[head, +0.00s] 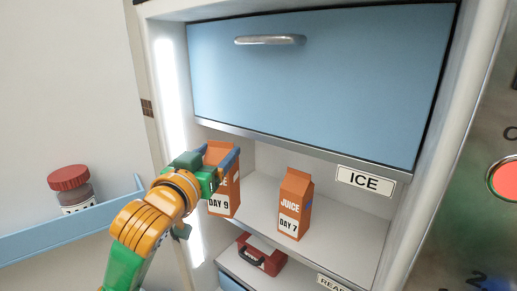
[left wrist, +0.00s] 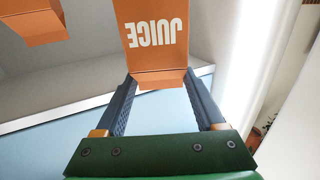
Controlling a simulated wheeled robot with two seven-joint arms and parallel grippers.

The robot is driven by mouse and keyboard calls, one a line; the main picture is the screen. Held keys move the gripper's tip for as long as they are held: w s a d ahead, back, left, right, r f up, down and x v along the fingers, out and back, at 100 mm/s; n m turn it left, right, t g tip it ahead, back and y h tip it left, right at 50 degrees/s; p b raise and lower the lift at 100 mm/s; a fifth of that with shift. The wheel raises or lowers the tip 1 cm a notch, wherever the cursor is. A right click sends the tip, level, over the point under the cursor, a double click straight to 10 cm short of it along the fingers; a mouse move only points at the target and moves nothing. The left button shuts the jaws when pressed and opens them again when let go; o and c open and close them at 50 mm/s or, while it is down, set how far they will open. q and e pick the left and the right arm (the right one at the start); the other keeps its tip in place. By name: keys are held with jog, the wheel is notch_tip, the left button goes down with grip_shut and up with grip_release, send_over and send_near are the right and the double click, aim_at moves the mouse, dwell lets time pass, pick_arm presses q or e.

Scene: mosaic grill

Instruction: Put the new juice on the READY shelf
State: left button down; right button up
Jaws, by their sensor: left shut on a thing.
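The orange DAY 9 juice carton (head: 222,201) is at the left of the upper shelf (head: 262,204), partly hidden by my left gripper (head: 228,165). The left gripper is shut on its upper part. In the left wrist view the carton (left wrist: 155,42) sits between the two fingers, with JUICE upside down. A second carton, labelled DAY 7 (head: 291,208), stands upright to the right on the same shelf; a carton at the top left of that view is likely it (left wrist: 35,22). A label reading "REA" (head: 332,284) is cut off at the bottom edge. My right gripper is not in view.
A blue drawer front (head: 315,85) with a metal handle is above the shelf, with an ICE label (head: 364,180) below it. A red box (head: 262,255) is on the lower level. A red-lidded jar (head: 72,188) stands left behind a blue rail (head: 85,228).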

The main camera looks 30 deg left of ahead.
aim_at(236, 190)
pick_arm(q)
jog(key=w+p, duration=0.1)
jog(key=p, duration=0.1)
jog(key=w+r+p, duration=0.1)
jog(key=p, duration=0.1)
jog(key=shift+w+d+r, duration=0.1)
jog(key=shift+w+r, duration=0.05)
jog(key=shift+r, duration=0.1)
jog(key=w+f+p, duration=0.1)
jog(key=w, duration=0.8)
notch_tip(236, 190, down, 7)
jog(key=shift+d+f+p, duration=0.15)
jog(key=shift+d+p, duration=0.2)
jog(key=shift+p, duration=0.05)
grip_release()
jog(key=v, duration=1.2)
jog(key=shift+s+b, duration=0.15)
jog(key=shift+b, duration=0.25)
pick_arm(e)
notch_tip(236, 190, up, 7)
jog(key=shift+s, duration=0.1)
